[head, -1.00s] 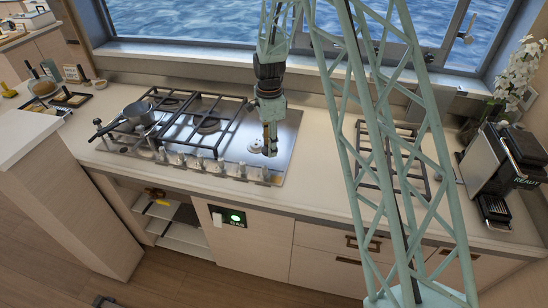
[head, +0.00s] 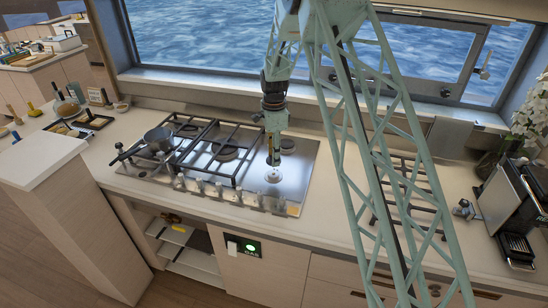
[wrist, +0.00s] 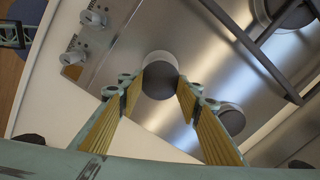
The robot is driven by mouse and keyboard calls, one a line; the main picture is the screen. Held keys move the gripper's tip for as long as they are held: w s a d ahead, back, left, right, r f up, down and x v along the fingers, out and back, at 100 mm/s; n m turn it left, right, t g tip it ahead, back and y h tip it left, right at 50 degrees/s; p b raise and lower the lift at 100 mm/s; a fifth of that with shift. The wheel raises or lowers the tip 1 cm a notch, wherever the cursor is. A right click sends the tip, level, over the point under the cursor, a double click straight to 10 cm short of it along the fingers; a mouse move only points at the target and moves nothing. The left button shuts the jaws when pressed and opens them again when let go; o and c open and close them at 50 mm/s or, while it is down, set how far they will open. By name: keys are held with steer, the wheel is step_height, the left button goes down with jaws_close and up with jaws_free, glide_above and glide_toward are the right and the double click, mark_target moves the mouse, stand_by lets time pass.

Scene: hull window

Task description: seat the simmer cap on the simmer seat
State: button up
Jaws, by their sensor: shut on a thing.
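My gripper (head: 273,162) points down over the right part of the steel hob. In the wrist view its yellow-padded fingers (wrist: 160,88) are shut on the simmer cap (wrist: 160,83), a dark round disc. A pale round simmer seat (wrist: 159,59) shows just past the cap's edge, partly hidden by it. In the head view the pale seat (head: 272,177) shows right below the fingertips, and the cap is hard to make out there. The cap is over or very near the seat; I cannot tell whether they touch.
A dark-capped burner (head: 288,145) lies behind the gripper; it also shows in the wrist view (wrist: 232,119). Black grates (head: 228,150) and a saucepan (head: 158,139) are to the left. Knobs (head: 215,188) line the hob's front. Bare counter (head: 335,200) lies right.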

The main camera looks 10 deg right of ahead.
mark_target(274, 173)
steer(key=shift+f, duration=0.1)
stand_by(0.3)
steer(key=shift+f+b, duration=1.3)
steer(key=shift+f, duration=0.55)
steer(key=shift+f+b, duration=1)
steer(key=shift+f, duration=0.15)
stand_by(4.6)
